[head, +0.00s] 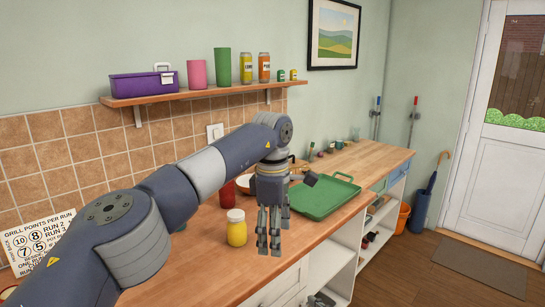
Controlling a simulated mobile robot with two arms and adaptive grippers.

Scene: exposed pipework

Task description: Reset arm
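My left arm comes in from the left and reaches over the wooden counter (215,270). Its gripper (268,246) hangs with its fingers pointing down, in front of the green tray (325,198) and right of a yellow jar with a pale lid (237,232). I see nothing held between the fingers, but the angle does not show clearly how far apart they are. The gripper hides part of the counter behind it. My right gripper is not in view.
A red jar (228,194) and a partly hidden bowl (243,184) stand behind the arm. A wall shelf (200,94) holds a purple toolbox (143,86), cups and cans. A printed sign (35,240) stands at left. Open floor (420,275) lies at right.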

